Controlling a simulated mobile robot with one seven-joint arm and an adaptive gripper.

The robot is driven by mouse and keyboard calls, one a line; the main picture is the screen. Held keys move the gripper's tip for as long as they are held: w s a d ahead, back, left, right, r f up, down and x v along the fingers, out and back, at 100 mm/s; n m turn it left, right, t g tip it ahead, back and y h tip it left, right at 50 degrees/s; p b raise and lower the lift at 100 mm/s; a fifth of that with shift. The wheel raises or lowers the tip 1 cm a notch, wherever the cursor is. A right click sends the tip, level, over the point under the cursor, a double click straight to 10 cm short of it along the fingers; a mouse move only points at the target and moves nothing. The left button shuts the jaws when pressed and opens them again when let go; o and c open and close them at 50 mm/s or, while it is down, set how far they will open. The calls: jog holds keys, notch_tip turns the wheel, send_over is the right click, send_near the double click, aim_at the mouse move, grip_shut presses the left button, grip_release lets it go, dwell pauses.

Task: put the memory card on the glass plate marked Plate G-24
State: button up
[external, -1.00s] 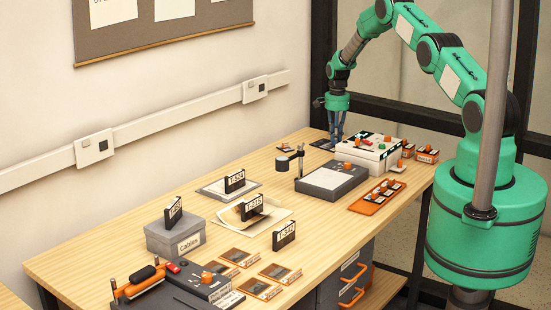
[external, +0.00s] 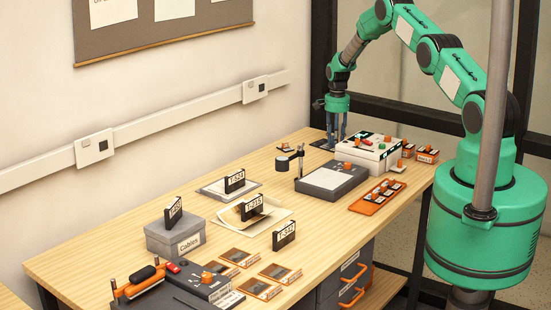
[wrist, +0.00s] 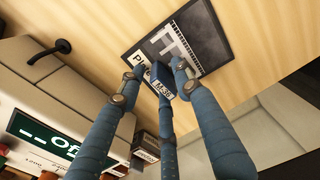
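The memory card is a small dark blue block (wrist: 163,80) with a pale label, in the wrist view. It lies over the lower part of a dark plate (wrist: 215,35) with a grey picture on it. The card seems to rest on the plate, though contact is hard to see. In the external view, my gripper (external: 336,139) is low over the table's far end; the card is hidden there.
A white device (external: 368,153) stands close by my gripper; its green display (wrist: 45,135) shows in the wrist view. A grey flat unit (external: 332,182) and an orange tray (external: 378,196) are nearer. Labelled cassettes and a grey Cables box (external: 175,236) stand farther left.

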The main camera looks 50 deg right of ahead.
notch_tip(320, 180, up, 12)
jog(key=shift+r, duration=0.15)
dwell(0.6)
dwell(0.5)
